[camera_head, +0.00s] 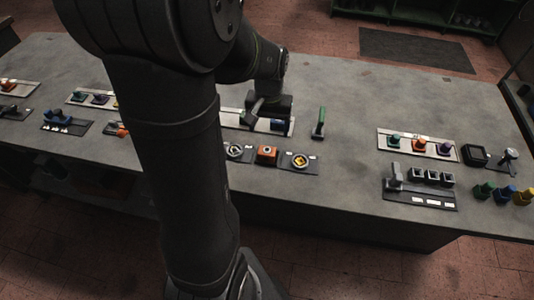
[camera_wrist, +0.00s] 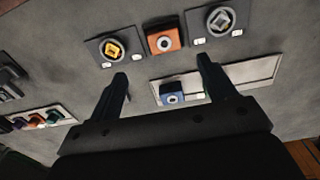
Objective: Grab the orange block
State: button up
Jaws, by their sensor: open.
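The orange block (camera_head: 267,154) stands on the grey bench between two dark square plates, near the front edge. In the wrist view the orange block (camera_wrist: 163,42) is beyond the fingertips, about in line with the gap between them. My gripper (camera_wrist: 162,68) is open, its two dark fingers apart, with nothing held. In the head view my gripper (camera_head: 258,110) hangs behind the orange block, over a pale strip, and my arm hides part of it. A blue block (camera_wrist: 172,95) on the strip shows between the fingers in the wrist view.
One dark plate bears a yellow-centred piece (camera_head: 300,161); the other bears a grey round piece (camera_head: 235,151). A green handle (camera_head: 319,123) stands right of the pale strip (camera_head: 291,126). Racks of coloured pieces (camera_head: 418,144) lie further right.

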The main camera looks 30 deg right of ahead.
send_over(267, 150)
jog(key=s, duration=0.1)
notch_tip(267, 150, down, 6)
jog(key=shift+a+r, duration=0.1)
jog(key=shift+r, duration=0.1)
jog(key=shift+w+f, duration=0.2)
jog(key=shift+f, duration=1.1)
jog(key=shift+w+f, duration=0.2)
jog(key=shift+f, duration=1.05)
jog(key=c, duration=1.2)
jog(key=shift+r, duration=0.15)
